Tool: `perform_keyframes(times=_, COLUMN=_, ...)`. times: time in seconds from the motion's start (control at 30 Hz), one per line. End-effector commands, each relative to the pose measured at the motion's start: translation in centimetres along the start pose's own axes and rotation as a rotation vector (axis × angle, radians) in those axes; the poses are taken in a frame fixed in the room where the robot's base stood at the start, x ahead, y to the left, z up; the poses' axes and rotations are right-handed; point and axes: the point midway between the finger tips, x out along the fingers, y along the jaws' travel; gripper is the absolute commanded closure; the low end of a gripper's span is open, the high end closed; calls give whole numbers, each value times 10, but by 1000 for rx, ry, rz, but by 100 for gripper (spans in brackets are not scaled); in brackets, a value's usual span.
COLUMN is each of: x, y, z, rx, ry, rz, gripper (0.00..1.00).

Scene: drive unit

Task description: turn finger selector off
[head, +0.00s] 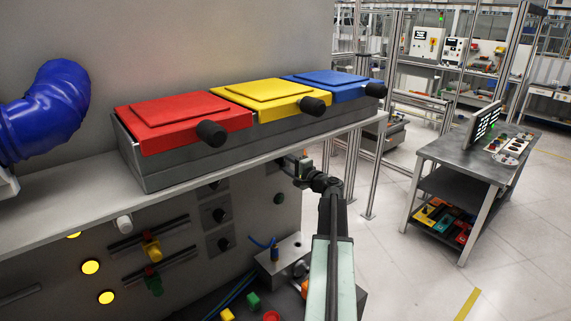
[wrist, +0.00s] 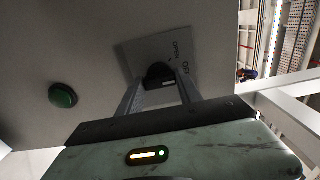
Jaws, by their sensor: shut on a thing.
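The finger selector (wrist: 159,70) is a black rotary knob on a grey plate with "OPEN" and other partly hidden lettering, seen in the wrist view. My gripper (wrist: 160,84) has one finger on each side of the knob and is shut on it. In the head view my gripper (head: 298,170) is at the front panel, just below the shelf edge on the right. The selector itself cannot be made out there. Its exact pointing direction is not clear, as the fingers cover part of it.
A green button (wrist: 63,95) is left of the selector. The shelf (head: 70,210) above carries red (head: 180,115), yellow (head: 270,98) and blue (head: 335,85) lidded boxes. Other black knobs (head: 219,214) are on the panel. A workbench (head: 470,155) stands right; open floor lies before it.

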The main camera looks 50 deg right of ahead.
Motion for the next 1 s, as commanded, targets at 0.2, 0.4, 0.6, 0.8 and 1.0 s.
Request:
perform_keyframes(times=0.2, x=0, y=1, z=0, rx=-1, ry=-1, rz=2, gripper=36)
perform_keyframes(times=0.4, x=0, y=1, z=1, rx=0, ry=-1, rz=1, gripper=36)
perform_keyframes(times=0.6, x=-14, y=0, z=2, rx=0, ry=-1, rz=1, gripper=36)
perform_keyframes(times=0.8, x=-52, y=1, z=2, rx=-1, ry=2, rz=2, gripper=36)
perform_keyframes(times=1.0, x=-78, y=1, z=1, rx=-1, ry=0, rz=2, gripper=36)
